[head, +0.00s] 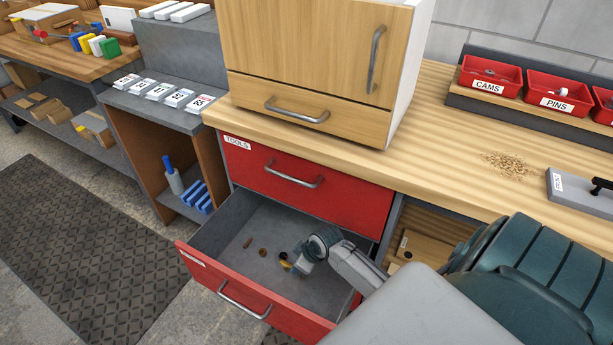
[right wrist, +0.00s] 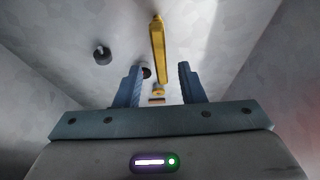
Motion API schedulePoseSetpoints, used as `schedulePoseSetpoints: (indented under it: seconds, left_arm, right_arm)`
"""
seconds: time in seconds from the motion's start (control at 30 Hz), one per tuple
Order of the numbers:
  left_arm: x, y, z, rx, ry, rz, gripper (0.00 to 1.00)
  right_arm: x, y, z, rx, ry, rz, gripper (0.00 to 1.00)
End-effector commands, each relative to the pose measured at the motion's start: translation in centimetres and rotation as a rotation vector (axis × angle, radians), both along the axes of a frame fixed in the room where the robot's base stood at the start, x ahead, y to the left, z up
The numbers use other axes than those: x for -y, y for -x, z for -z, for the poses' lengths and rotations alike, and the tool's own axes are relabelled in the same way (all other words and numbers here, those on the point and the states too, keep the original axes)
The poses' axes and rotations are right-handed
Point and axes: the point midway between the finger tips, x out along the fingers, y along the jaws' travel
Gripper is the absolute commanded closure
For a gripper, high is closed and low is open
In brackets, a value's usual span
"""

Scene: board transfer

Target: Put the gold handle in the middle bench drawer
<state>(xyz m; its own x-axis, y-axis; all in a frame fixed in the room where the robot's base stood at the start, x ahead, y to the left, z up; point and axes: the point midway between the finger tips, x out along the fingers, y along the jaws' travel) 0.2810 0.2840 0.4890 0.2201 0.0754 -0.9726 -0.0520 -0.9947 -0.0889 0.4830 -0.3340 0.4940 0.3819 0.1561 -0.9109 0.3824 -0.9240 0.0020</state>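The gold handle (right wrist: 158,50) is a long yellow bar on the drawer floor in the right wrist view. My right gripper (right wrist: 159,84) is open, its two fingers apart with the bar's near end ahead of the gap and clear of both. In the head view my right gripper (head: 297,262) is low inside the open drawer (head: 218,234) and hides most of the bar. This red-fronted drawer sits directly below the shut red TOOLS drawer (head: 340,196). Its own label is too small to read. My left gripper is not in view.
A dark knob (right wrist: 102,55) lies left of the bar. Small brown pieces (head: 263,252) lie in the drawer. A wooden cabinet (head: 300,60) stands on the bench above. Red bins (head: 489,76), shavings (head: 508,165) and a grey board (head: 580,194) are on the bench at right.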

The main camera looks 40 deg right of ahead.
Motion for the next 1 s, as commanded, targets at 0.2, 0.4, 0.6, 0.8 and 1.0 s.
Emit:
schedulePoseSetpoints:
  seconds: [0.2, 0.4, 0.6, 0.8, 1.0]
  left_arm:
    - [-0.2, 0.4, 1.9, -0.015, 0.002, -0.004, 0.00]
    - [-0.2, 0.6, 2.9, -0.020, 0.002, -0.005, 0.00]
    - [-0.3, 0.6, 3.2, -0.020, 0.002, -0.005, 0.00]
    - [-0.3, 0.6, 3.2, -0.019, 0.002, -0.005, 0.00]
    - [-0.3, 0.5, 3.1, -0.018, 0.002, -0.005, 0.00]
  right_arm:
    - [0.8, 1.8, -4.4, 0.001, 0.002, -0.003, 0.64]
    - [1.1, 2.7, -6.5, 0.000, 0.001, -0.002, 0.64]
    - [1.2, 2.9, -6.9, 0.000, 0.000, 0.000, 0.64]
    - [1.2, 2.9, -6.9, 0.000, -0.001, 0.000, 0.64]
    - [1.2, 2.9, -6.9, 0.000, 0.000, -0.001, 0.64]
